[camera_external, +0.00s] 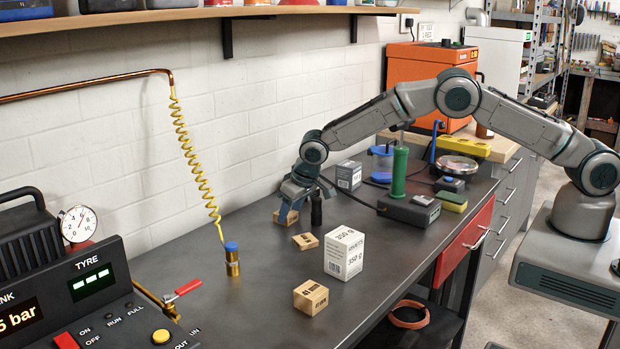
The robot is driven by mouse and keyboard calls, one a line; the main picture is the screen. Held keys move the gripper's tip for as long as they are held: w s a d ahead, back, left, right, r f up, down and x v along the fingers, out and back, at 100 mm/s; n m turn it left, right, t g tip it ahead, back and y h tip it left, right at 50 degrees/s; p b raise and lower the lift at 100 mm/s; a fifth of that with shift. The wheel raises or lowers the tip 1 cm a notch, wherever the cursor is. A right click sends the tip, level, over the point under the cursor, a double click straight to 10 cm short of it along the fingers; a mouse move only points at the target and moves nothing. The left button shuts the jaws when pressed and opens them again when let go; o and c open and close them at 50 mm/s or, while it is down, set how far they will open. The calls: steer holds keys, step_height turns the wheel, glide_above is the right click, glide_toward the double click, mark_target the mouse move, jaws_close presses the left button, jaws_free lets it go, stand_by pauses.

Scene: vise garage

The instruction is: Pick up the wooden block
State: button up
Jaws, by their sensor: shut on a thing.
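My gripper (288,206) reaches down over the dark workbench (240,312) near the wall. It is shut on a wooden block (291,217), whose upper part is partly hidden by the fingers. The block is at or just above the bench top; I cannot tell which. A second, flat wooden block (305,241) with dark print lies on the bench just in front of it. A third, larger wooden block (310,298) with dark print sits near the front edge.
A white printed box (344,254) stands right of the blocks. A dark upright cylinder (316,208) is close beside my gripper. A grey box (348,175) and a green cylinder (399,172) stand behind.

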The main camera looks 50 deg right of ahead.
mark_target(293, 212)
steer(key=shift+r, duration=0.1)
steer(key=shift+r, duration=0.3)
steer(key=r, duration=0.2)
steer(key=d+r+b, duration=0.1)
steer(key=shift+r+b, duration=0.3)
steer(key=shift+r, duration=0.1)
steer(key=s+d+r+b, duration=0.2)
steer(key=d+r, duration=0.4)
steer(key=d, duration=0.4)
steer(key=s+a+b, duration=0.3)
steer(key=s, duration=0.7)
steer(key=shift+m, duration=0.4)
step_height(293, 212, down, 6)
steer(key=shift+a+f+p, duration=0.1)
steer(key=shift+p, duration=0.35)
steer(key=shift+f, duration=2.1)
